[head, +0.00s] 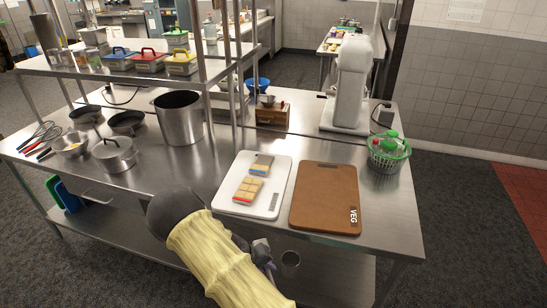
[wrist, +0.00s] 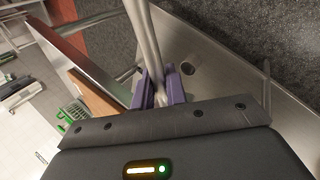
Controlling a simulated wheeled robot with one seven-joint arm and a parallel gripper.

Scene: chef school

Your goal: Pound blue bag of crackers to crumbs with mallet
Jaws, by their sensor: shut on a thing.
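Two packs of crackers lie on a white cutting board (head: 277,200) in the head view. The blue-marked bag (head: 262,163) is the farther one, and the red-marked bag (head: 248,189) is nearer. My gripper (head: 266,268) is low at the table's front edge, in front of the white board and largely hidden by my arm. In the wrist view, its purple fingers (wrist: 160,92) are shut on a slim grey metal handle (wrist: 144,40), which looks like the mallet's. The mallet's head cannot be made out. The held thing is apart from both bags.
A brown VEG board (head: 325,195) lies right of the white board, with a green basket (head: 388,152) beyond it. A large pot (head: 180,118), a lidded pot (head: 114,153) and bowls stand left. Shelf posts (head: 200,45) rise behind the boards. A white mixer (head: 350,85) stands at the back.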

